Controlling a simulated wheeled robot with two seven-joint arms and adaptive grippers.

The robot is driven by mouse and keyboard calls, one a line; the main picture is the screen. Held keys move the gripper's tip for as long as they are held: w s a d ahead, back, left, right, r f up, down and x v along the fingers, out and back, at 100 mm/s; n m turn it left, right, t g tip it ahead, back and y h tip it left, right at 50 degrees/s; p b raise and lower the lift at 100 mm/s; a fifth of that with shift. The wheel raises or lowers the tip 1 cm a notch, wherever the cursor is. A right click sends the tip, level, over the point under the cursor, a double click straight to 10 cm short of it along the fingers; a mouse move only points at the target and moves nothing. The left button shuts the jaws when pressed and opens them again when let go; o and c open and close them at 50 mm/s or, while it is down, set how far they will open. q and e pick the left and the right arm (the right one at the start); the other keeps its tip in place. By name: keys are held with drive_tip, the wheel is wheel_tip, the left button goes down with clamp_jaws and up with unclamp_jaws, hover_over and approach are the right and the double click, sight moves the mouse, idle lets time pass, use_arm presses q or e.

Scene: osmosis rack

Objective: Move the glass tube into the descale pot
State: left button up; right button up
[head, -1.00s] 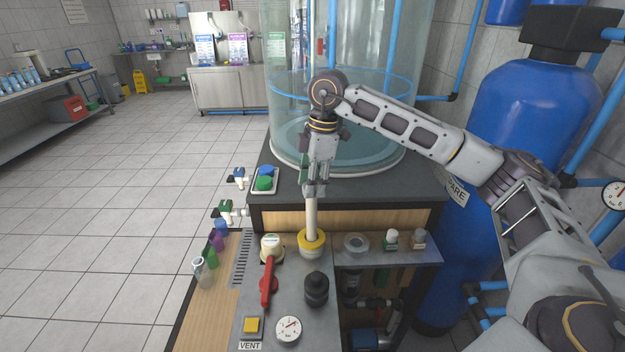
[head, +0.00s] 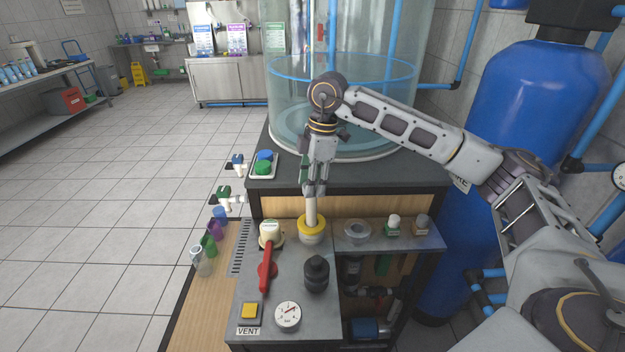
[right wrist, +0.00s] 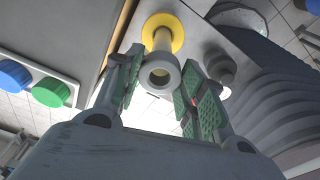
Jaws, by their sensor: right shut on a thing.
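My right gripper (head: 314,190) is shut on a pale hollow tube (head: 311,210), held upright. Its lower end is inside a yellow-collared white holder (head: 312,234) on the grey panel, so that end is hidden. In the right wrist view, the tube's grey open top (right wrist: 159,75) sits between the green finger pads, above the yellow ring (right wrist: 163,32). Small open pots stand in a row at the left: blue (head: 221,215), purple (head: 217,229), green (head: 209,244) and clear (head: 201,262). I cannot read which is the descale pot. My left gripper is out of view.
A cream-capped fitting (head: 270,233), red lever (head: 266,272), black knob (head: 316,273) and gauge (head: 288,315) crowd the panel. A grey ring (head: 357,231) and two small bottles stand right. A large clear tank (head: 290,110) is behind.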

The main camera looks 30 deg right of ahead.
sight(313, 212)
drive_tip(key=shift+f, duration=0.1)
idle(0.3)
drive_tip(key=shift+f, duration=0.15)
drive_tip(key=shift+f+b, duration=1.9)
drive_tip(key=shift+f, duration=1.05)
drive_tip(key=shift+f+b, duration=0.45)
drive_tip(key=shift+f, duration=0.35)
drive_tip(key=shift+f, duration=0.1)
drive_tip(key=shift+f+b, duration=0.75)
drive_tip(key=shift+f, duration=0.5)
drive_tip(key=o, duration=0.9)
drive_tip(key=shift+c, duration=0.2)
